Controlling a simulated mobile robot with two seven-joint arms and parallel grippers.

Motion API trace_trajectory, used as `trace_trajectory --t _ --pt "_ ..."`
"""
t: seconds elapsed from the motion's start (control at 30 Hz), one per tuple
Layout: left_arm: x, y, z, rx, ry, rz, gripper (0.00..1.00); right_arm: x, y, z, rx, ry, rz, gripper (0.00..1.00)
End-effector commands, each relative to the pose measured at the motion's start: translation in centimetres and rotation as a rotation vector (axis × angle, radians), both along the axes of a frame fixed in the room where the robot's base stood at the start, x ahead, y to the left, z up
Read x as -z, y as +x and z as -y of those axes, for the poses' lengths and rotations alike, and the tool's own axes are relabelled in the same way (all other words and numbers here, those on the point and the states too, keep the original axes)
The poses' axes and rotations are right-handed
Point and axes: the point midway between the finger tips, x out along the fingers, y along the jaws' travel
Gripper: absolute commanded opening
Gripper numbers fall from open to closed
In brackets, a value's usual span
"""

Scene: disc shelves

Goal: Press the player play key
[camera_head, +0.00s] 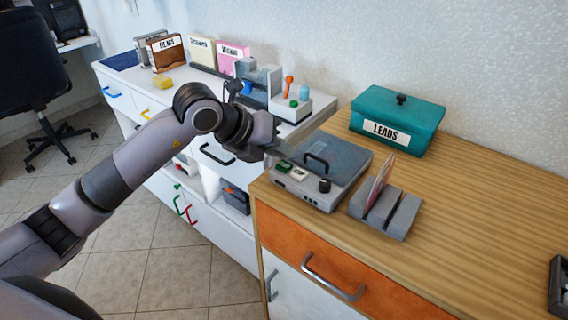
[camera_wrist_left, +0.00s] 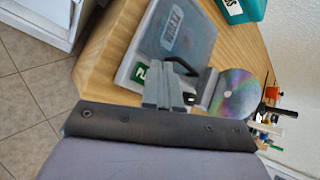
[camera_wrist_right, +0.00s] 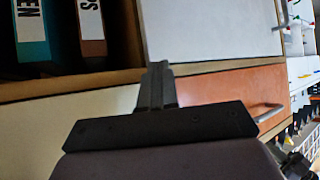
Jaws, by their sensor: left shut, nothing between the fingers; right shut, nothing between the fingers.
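The player (camera_head: 345,160) is a grey box with a dark, handled lid on the wooden counter. A green key (camera_head: 283,167) with a white mark, a pale key (camera_head: 298,174) and a black knob (camera_head: 324,185) sit along its front. My left gripper (camera_head: 286,151) is shut and empty, close behind and above the green key. In the left wrist view its fingers (camera_wrist_left: 164,88) overlap the player's front edge, with the green key (camera_wrist_left: 139,72) just left of them; contact cannot be told. My right gripper (camera_wrist_right: 156,85) is shut and empty in front of cabinet fronts.
A grey rack (camera_head: 386,212) with a disc (camera_wrist_left: 237,97) stands right of the player. A teal LEADS box (camera_head: 397,120) is behind it. An orange drawer (camera_head: 335,270) is below. The counter's right part is mostly clear. A white cabinet (camera_head: 215,175) with several items stands left.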

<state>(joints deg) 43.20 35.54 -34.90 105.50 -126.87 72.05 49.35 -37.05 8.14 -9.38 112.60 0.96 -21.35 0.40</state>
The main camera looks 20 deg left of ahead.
Motion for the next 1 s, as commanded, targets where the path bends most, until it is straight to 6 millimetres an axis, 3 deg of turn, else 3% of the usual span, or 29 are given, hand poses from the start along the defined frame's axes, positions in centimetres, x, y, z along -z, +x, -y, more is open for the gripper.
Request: trace_trajectory --t 1.0 --pt "1.1 0.0 0.0 0.000 0.000 0.000 0.00 0.9 0.0 0.0 0.000 0.000 0.001 0.00"
